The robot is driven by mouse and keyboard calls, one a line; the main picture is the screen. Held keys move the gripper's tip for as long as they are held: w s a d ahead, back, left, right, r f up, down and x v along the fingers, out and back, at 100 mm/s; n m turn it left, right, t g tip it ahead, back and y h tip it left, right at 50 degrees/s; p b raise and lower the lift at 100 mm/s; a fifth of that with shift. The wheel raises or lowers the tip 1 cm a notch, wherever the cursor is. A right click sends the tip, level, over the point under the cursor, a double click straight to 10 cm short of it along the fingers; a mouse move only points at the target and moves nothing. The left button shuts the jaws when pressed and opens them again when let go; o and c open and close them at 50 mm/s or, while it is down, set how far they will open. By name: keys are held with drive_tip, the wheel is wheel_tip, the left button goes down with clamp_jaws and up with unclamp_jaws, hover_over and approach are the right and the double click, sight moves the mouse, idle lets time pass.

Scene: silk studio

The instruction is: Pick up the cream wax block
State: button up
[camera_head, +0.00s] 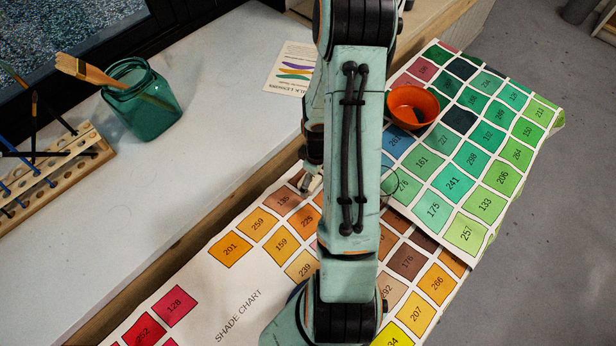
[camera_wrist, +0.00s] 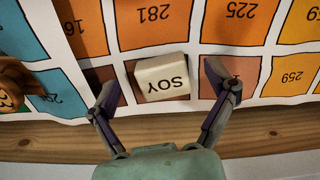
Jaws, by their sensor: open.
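The cream wax block (camera_wrist: 162,77) shows in the wrist view, a pale block with the word SOY on it. It lies on the shade chart (camera_wrist: 196,45), near the chart's edge. My gripper (camera_wrist: 160,82) is open, with one finger to the left of the block and one to the right. Gaps show between the fingers and the block. In the head view my gripper (camera_head: 311,182) is mostly behind my arm, and I cannot make out the block there.
An orange bowl (camera_head: 413,106) stands on the chart to the right of my arm. A green glass jar (camera_head: 143,100) with a brush and a wooden brush rack (camera_head: 52,172) stand on the pale surface at left. A brown object (camera_wrist: 14,84) sits at the wrist view's left edge.

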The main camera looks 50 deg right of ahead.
drive_tip(key=shift+f, duration=0.7)
drive_tip(key=c, duration=1.2)
